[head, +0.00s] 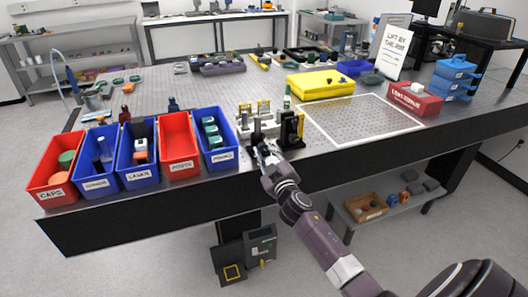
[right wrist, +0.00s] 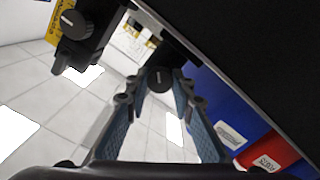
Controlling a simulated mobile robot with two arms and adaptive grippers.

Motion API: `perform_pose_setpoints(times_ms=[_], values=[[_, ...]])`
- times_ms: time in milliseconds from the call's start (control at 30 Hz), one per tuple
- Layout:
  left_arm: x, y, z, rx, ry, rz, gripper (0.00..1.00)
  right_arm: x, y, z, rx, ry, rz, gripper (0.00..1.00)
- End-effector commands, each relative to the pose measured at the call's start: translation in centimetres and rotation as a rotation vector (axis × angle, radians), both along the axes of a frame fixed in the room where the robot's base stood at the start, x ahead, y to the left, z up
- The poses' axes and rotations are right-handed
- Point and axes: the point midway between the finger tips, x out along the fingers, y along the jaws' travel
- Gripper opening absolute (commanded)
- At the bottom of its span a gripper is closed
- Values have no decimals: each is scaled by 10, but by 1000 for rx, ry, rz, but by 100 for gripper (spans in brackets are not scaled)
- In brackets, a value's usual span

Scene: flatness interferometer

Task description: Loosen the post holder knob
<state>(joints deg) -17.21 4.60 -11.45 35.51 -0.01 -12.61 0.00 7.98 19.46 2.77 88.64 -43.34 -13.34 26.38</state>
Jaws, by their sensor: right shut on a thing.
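My right gripper (head: 262,147) reaches in at the table's front edge, against the small black post assembly (head: 256,129). In the right wrist view, the post holder knob (right wrist: 158,78) is a round black knob with a pale line on its face. The two blue-grey fingers of the right gripper (right wrist: 160,90) stand on either side of it and are shut on it near their tips. In the head view the gripper hides the knob. My left gripper is not in view.
A second black knob (right wrist: 73,23) sits on a block with a yellow label, close to the gripper. Blue and red bins, such as this blue bin (head: 226,155), stand left of the posts. A yellow case (head: 320,83) lies behind. The white-outlined area (head: 362,120) is clear.

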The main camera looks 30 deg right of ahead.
Motion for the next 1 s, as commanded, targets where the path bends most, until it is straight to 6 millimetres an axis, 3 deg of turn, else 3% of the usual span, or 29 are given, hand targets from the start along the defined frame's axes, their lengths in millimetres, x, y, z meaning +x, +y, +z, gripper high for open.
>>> perform_pose_setpoints(times_ms=[600, 1000], values=[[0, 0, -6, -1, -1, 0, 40, 0, 1, 0, -539, 127, 1, 0], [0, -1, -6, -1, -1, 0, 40, 0, 0, 0, -721, 171, 1, 0]])
